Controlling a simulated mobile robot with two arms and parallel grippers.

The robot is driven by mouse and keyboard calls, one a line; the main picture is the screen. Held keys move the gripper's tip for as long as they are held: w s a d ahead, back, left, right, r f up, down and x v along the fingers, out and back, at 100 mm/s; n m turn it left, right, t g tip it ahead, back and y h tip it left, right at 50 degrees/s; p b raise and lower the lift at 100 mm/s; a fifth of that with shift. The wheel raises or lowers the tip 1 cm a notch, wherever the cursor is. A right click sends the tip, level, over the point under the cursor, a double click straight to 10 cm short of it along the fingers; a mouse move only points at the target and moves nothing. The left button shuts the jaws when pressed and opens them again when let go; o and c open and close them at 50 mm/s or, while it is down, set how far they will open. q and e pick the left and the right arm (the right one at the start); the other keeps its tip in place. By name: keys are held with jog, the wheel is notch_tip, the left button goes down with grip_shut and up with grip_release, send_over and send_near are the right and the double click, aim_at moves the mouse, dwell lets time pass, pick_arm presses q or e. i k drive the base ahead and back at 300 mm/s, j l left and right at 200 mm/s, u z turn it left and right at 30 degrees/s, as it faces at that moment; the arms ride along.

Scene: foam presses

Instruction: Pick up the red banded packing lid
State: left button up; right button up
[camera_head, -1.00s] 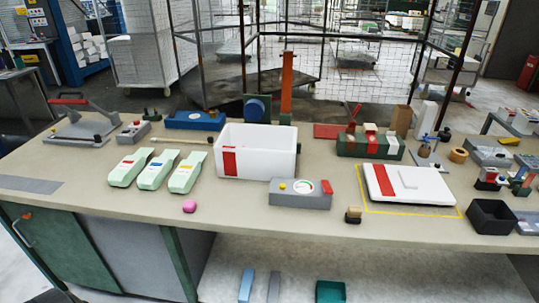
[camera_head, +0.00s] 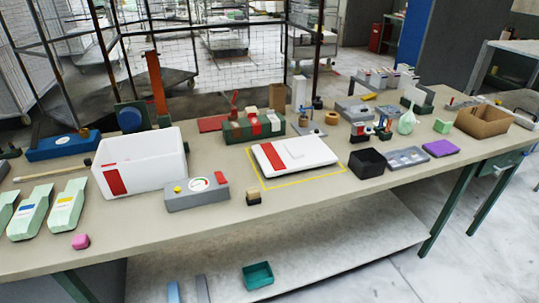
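The packing lid (camera_head: 318,150) is a flat white slab with a red band (camera_head: 271,158) across its left part and a small raised handle on top. It lies flat on the bench inside a yellow outlined rectangle (camera_head: 341,173), right of centre in the head view. The white box (camera_head: 150,160) with a red band stands open to its left, behind a grey gauge unit (camera_head: 197,196). Neither of my grippers shows in the head view.
A green rack (camera_head: 253,127) stands behind the lid. A black bin (camera_head: 367,162) and grey tray (camera_head: 408,158) sit to its right. A small dark block with a tan top (camera_head: 253,197) is at its front left. Bare bench (camera_head: 330,195) lies in front.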

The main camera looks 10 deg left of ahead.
aim_at(276, 158)
jog(key=i+l+u, duration=0.1)
jog(key=l, duration=0.25)
jog(key=i+l+u, duration=0.25)
jog(key=i+l, duration=0.15)
jog(key=l, duration=0.3)
jog(key=i+l+u, duration=0.15)
jog(key=l, duration=0.25)
jog(key=i+l+u, duration=0.1)
jog(key=l, duration=0.3)
